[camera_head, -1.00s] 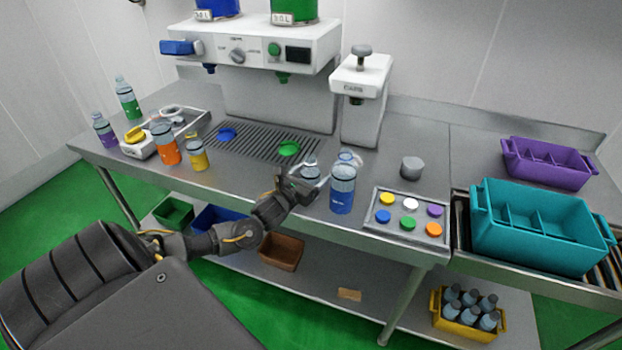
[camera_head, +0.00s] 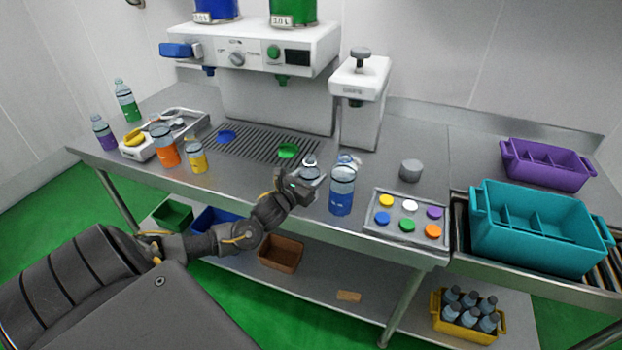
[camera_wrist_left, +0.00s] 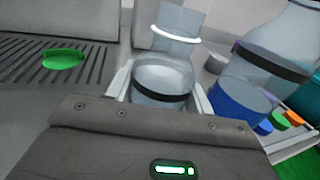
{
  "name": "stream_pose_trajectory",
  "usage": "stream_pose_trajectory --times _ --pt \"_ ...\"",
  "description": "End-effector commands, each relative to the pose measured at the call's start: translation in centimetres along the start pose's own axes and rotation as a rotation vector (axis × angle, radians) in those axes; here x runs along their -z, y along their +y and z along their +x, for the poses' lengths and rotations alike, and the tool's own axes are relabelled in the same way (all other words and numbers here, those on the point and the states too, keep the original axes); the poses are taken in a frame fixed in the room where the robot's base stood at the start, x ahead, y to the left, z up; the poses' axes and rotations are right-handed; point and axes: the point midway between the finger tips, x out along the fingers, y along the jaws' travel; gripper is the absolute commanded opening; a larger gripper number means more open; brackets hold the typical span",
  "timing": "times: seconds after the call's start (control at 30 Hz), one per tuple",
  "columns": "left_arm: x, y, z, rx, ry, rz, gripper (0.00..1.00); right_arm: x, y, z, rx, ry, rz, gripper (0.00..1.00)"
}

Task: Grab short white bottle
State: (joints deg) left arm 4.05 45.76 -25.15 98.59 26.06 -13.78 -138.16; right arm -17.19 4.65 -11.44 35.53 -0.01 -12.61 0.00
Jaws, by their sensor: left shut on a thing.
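The short bottle (camera_head: 310,166) is clear and pale with a dark band, near the front edge of the counter, left of a taller blue-labelled bottle (camera_head: 341,190). My left gripper (camera_head: 306,186) is at it, shut on it. In the left wrist view the short bottle (camera_wrist_left: 162,82) sits between the two pale fingers (camera_wrist_left: 160,92); its lower part is hidden behind the gripper body. A clear piece with a white ring (camera_wrist_left: 177,32) shows above it; I cannot tell whether it belongs to the same bottle. My right gripper is out of view.
The blue-labelled bottle also stands close on the right in the left wrist view (camera_wrist_left: 240,98). A tray of coloured caps (camera_head: 376,225) and a grey cylinder (camera_head: 411,170) are further right. The drip grate (camera_head: 255,141) lies behind. Orange (camera_head: 166,150) and yellow (camera_head: 196,158) bottles stand left.

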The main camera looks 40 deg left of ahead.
Motion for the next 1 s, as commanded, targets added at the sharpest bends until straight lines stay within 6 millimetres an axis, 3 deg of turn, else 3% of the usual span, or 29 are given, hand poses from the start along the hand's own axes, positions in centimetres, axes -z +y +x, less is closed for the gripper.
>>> stream_pose_trajectory --times 0.2,0.43,0.7,1.0 --pt "-3.0 0.0 -0.3 0.002 -0.002 0.003 0.31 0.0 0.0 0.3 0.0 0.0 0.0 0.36" --pt "-8.3 -0.2 -5.2 0.006 0.0 0.005 0.31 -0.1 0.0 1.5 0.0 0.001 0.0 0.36" --pt "-10.8 -0.2 -11.1 0.002 0.004 0.001 0.31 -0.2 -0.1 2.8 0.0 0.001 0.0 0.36" --pt "-12.2 -0.2 -13.7 0.0 0.002 0.001 0.31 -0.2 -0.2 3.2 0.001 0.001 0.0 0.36"
